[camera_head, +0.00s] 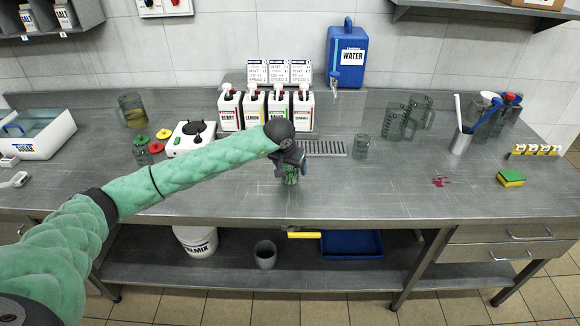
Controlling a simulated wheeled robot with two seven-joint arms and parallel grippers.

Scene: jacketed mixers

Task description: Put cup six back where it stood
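My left arm reaches in from the left to mid-counter. My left gripper (289,160) is closed around a small clear cup with green in it (290,178); the wrist and fingers hide its upper part. I cannot tell whether the cup's base touches the counter, and I see no number on it. Another clear cup (360,147) stands upright and apart, right of the drip grate (322,148). My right gripper is not in view.
Several labelled syrup bottles (304,108) stand behind the gripper, with a blue water dispenser (347,55) beyond. The front middle counter is clear.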

